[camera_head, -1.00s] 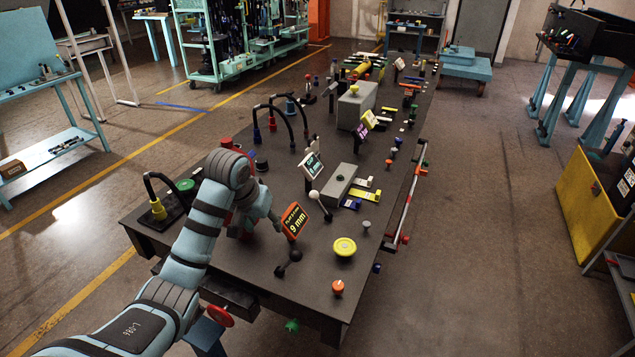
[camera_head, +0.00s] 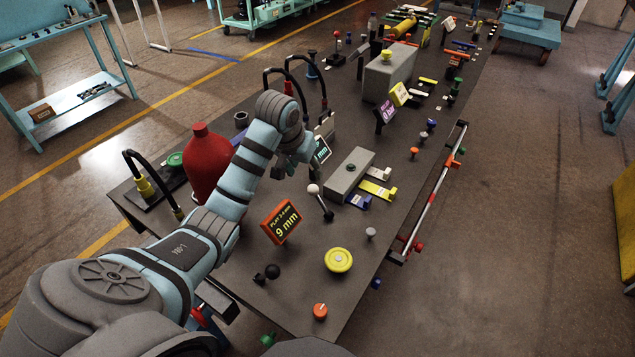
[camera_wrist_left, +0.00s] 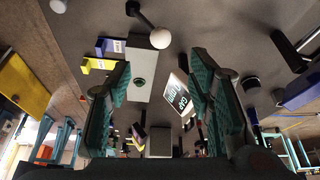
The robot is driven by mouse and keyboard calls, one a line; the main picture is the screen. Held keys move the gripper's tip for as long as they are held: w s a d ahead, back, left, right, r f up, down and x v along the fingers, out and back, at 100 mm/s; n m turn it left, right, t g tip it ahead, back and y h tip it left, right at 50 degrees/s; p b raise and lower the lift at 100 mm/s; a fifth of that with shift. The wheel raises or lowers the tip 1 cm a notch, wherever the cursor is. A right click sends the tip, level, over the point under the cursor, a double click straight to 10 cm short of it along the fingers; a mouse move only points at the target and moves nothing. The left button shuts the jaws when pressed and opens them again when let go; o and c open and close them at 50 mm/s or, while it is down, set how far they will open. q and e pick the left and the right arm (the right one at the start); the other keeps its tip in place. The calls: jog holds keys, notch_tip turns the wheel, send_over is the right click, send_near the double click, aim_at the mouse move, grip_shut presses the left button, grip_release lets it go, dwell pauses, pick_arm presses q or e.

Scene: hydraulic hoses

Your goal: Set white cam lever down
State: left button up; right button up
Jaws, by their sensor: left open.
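A white flat lever (camera_head: 378,174) sticks out from the right side of a grey block (camera_head: 350,174) on the dark table, beside a yellow lever (camera_head: 379,190) and a blue one (camera_head: 358,200). My left gripper (camera_head: 285,171) is left of the block, above the table and apart from it. In the left wrist view my left gripper (camera_wrist_left: 160,95) has its fingers spread with nothing held. The grey block (camera_wrist_left: 146,78) shows between the fingers there, with the yellow lever (camera_wrist_left: 98,64) and blue lever (camera_wrist_left: 108,45) beside it; the white lever is not clear there. My right gripper is out of view.
A white-knobbed stick (camera_head: 313,189) stands between my gripper and the block. A red bottle-shaped thing (camera_head: 205,160) stands behind my left arm. A striped rail (camera_head: 432,195) lines the right edge.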

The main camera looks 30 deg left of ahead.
aim_at(312, 187)
pick_arm(q)
jog(key=b+x, duration=0.1)
jog(key=x, duration=1)
jog(key=shift+w+f+b, duration=0.1)
jog(key=shift+f+b, duration=0.2)
jog(key=shift+s+r, duration=0.2)
jog(key=shift+c, duration=1)
grip_shut()
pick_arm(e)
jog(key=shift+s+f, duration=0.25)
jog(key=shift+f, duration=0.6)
